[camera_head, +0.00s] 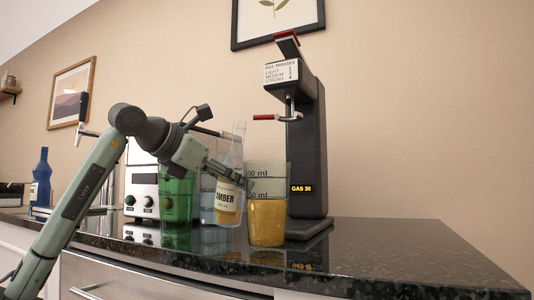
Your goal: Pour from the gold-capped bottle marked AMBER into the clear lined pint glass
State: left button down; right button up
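The bottle marked AMBER (228,196) has a clear body and a long clear neck, with some amber liquid low inside. It leans slightly, its neck toward the upper right. I see no gold cap on it. My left gripper (236,178) reaches in from the left and is shut on the bottle around its upper body. The clear pint glass with ml lines (267,178) stands upright on the counter just right of the bottle. Yellow-amber contents fill more than half of it. The bottle's mouth is above and left of the glass's rim. My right gripper is out of view.
A green glass (176,205) and a clear glass (207,210) stand left of the bottle. A black press (306,150) with a "GAS 30" display rises behind the lined glass. A blue bottle (42,178) is far left. The counter's right end (400,250) is clear.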

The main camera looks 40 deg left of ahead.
aim_at(233, 149)
pick_arm(q)
jog(key=shift+n+h, duration=0.6)
jog(key=shift+n, duration=0.3)
jog(key=r+p, duration=0.2)
jog(key=r, duration=0.1)
jog(key=r+p, duration=0.3)
jog(key=shift+d+r, duration=0.2)
jog(key=shift+r, duration=0.05)
jog(key=shift+f, duration=0.1)
jog(key=shift+s, duration=0.1)
